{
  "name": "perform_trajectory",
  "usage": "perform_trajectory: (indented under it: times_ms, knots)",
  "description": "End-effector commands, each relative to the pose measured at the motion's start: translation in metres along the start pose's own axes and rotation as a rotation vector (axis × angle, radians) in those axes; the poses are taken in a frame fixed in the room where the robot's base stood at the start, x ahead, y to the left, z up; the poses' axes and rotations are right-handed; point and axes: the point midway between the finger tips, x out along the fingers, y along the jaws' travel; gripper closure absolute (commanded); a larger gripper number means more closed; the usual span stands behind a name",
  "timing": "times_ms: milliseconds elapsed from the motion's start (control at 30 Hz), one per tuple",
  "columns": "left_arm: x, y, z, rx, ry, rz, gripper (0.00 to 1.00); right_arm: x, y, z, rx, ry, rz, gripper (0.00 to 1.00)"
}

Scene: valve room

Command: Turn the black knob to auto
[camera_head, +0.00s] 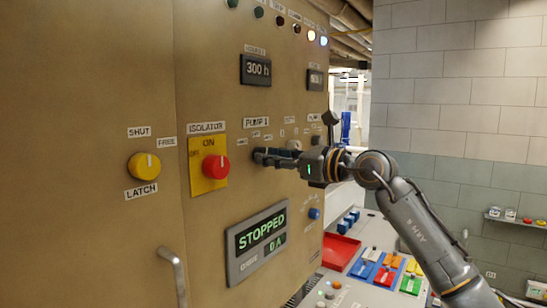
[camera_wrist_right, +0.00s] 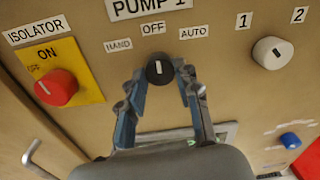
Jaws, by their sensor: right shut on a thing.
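The black knob (camera_wrist_right: 159,71) is on the tan panel under the PUMP 1 label, in the right wrist view. Its white mark stands upright and points at the OFF label (camera_wrist_right: 153,29). The HAND label (camera_wrist_right: 118,45) is to its left and the AUTO label (camera_wrist_right: 193,33) to its right. My right gripper (camera_wrist_right: 160,76) is shut on the knob, one finger on each side. My left gripper is not in view.
A red isolator knob (camera_head: 215,167) on a yellow plate is left of my gripper, with a yellow knob (camera_head: 144,166) further left. A display reading STOPPED (camera_head: 258,242) is below. A white selector knob (camera_wrist_right: 272,53) is to the right. A sloped console with a red tray (camera_head: 340,251) stands lower right.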

Motion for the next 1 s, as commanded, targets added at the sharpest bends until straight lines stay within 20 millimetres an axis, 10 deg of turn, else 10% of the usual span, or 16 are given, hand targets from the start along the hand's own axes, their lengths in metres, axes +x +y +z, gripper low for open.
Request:
perform_trajectory:
  times_ms: [1000]
  knots:
    - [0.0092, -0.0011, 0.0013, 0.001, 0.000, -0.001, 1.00, -0.0003, -0.0012, 0.0013, 0.687, 0.014, 0.002, 0.99]
